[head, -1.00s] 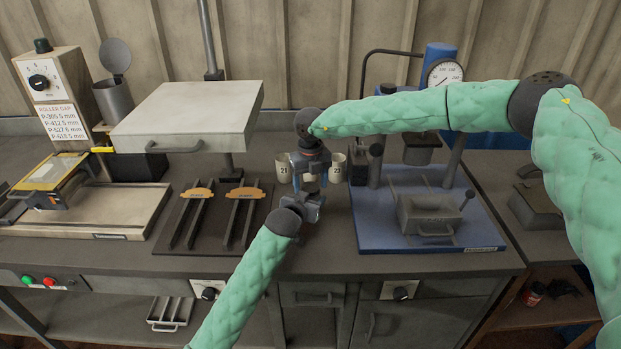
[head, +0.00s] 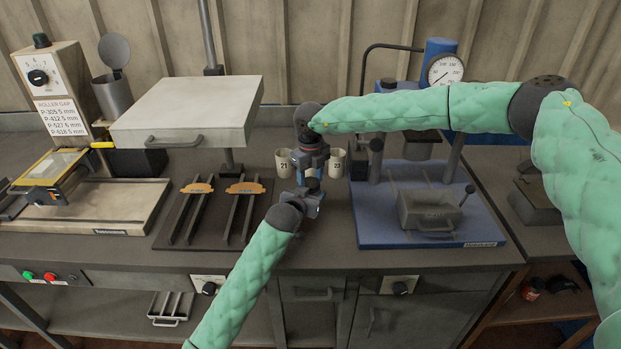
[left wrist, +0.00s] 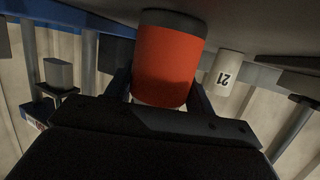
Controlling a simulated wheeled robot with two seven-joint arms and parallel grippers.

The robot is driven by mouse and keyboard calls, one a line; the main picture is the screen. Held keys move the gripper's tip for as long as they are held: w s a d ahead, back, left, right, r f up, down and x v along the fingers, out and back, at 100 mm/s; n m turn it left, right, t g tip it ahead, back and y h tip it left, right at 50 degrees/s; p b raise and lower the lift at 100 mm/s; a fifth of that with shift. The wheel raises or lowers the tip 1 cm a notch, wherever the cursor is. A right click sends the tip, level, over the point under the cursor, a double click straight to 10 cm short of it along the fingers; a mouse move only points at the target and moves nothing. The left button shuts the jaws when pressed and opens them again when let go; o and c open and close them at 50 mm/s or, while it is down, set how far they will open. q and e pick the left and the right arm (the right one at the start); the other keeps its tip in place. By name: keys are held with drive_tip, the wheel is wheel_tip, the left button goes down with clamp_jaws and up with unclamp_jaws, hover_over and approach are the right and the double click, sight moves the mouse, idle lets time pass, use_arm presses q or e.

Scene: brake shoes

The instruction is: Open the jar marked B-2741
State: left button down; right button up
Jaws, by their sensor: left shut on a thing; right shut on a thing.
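The jar (left wrist: 166,62) fills the middle of the left wrist view, which is upside down. It has an orange-red body and a dark band at the end towards the counter. No marking on it is readable. My left gripper (head: 312,196) is shut on the jar, with a finger on either side (left wrist: 160,98), above the counter. My right gripper (head: 312,170) points down directly over the left one and is shut on the jar's upper end. The grippers hide most of the jar in the head view, so the lid itself cannot be made out.
White cups marked 21 (head: 284,162) and 23 (head: 335,164) stand just behind the grippers. Left is a dark rack (head: 165,238) with orange-tagged rails. Right is a blue press base (head: 375,236) with a grey mold (head: 430,208). Bare counter (head: 318,252) lies in front.

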drive_tip(key=o, duration=1.1)
